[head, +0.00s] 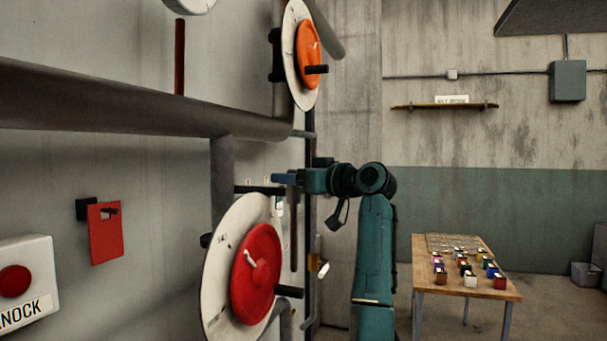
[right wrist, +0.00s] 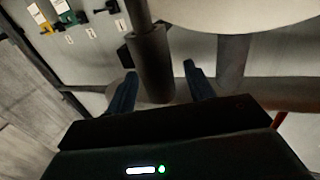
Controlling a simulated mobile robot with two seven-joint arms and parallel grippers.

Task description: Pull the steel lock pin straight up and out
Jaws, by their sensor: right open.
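I cannot clearly make out the steel lock pin in either view. A small pale metal piece (head: 250,258) sits on the red hub of the lower wheel (head: 210,285), but I cannot tell whether it is the pin. My right gripper (head: 278,179) is above that wheel, pointing left. In the right wrist view my right gripper (right wrist: 160,88) is open, with a dark cylinder (right wrist: 151,60) showing between its fingers. I cannot tell whether they touch it. My left gripper is not in view.
An upper wheel with an orange hub (head: 308,55) and a thick pipe (head: 120,105) are close by. A red tag (head: 105,235) hangs on the left wall. A wooden table (head: 430,292) with several small coloured blocks stands at right.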

